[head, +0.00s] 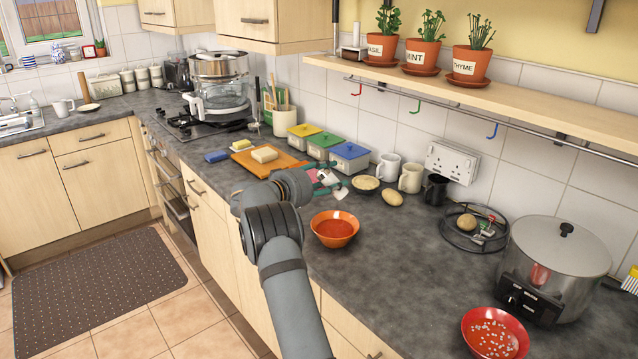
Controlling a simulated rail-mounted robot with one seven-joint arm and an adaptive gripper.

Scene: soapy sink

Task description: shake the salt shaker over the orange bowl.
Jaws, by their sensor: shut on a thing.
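The orange bowl (322,241) stands upright on the dark worktop and holds red soup. My gripper (330,183) is above the worktop, behind the bowl in this view and not clearly over it. It is shut on a small pale thing (341,192), most likely the salt shaker. That thing is small and partly hidden by the gripper and my arm, so its tilt cannot be told.
A chopping board (276,168) with a pale block lies left. A red bowl (467,326) and a large pot (560,258) stand at right. A shelf (500,88) overhangs the back.

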